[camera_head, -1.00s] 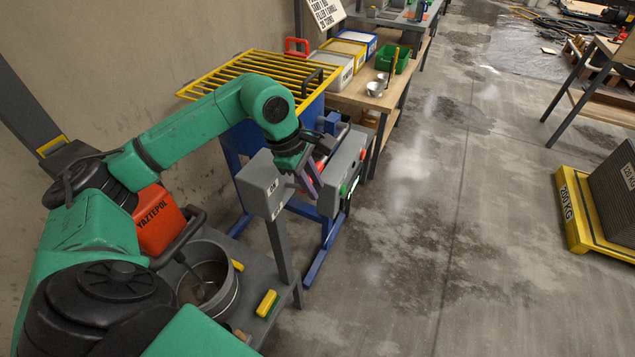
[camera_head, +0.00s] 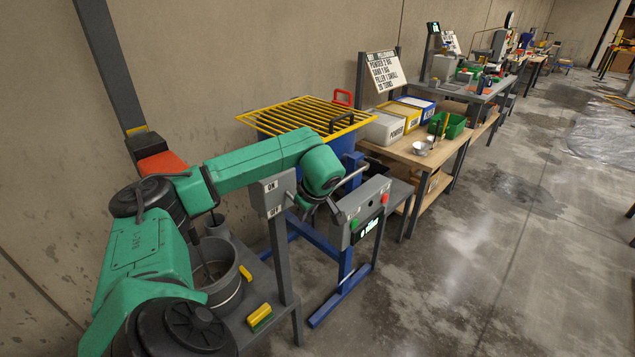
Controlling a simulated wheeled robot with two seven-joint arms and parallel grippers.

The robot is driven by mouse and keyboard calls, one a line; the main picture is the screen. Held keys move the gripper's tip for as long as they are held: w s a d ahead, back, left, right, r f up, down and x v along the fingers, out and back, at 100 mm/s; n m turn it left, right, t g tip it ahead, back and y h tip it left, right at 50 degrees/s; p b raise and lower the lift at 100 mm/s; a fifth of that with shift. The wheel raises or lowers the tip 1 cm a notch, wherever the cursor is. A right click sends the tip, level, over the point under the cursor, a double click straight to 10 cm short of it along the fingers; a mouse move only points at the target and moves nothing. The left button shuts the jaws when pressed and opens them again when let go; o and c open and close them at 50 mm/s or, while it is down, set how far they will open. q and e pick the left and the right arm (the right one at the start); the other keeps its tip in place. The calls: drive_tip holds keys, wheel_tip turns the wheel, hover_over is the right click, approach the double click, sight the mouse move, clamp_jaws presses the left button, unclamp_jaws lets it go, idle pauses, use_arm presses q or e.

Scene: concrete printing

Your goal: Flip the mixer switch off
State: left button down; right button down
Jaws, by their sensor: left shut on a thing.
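The grey switch box (camera_head: 272,191) stands on a grey post, with ON lettered at the top of its near face and OFF at the bottom. My left gripper (camera_head: 311,210) is close beside the box's right side, between it and the grey control panel (camera_head: 360,209). Its fingers are small and dark here and partly hidden. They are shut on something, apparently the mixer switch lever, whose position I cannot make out. The mixer (camera_head: 345,268) has a blue frame and a yellow grate (camera_head: 306,116). My right gripper is out of view.
The control panel has a green button, a red button and a lit display. A low grey table holds a metal pot (camera_head: 217,275) and a yellow-green brush (camera_head: 260,315). A wooden bench (camera_head: 415,150) with bins stands behind.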

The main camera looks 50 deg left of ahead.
use_arm(q)
drive_tip(key=shift+f, duration=0.3)
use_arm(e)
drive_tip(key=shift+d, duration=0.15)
use_arm(q)
drive_tip(key=c, duration=0.7)
unclamp_jaws()
drive_tip(key=shift+c, duration=0.2)
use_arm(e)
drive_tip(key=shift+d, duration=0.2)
use_arm(q)
drive_tip(key=shift+r, duration=0.15)
drive_tip(key=p+v, duration=0.2)
drive_tip(key=v, duration=1.2)
drive_tip(key=shift+d+p, duration=0.3)
drive_tip(key=shift+d, duration=0.1)
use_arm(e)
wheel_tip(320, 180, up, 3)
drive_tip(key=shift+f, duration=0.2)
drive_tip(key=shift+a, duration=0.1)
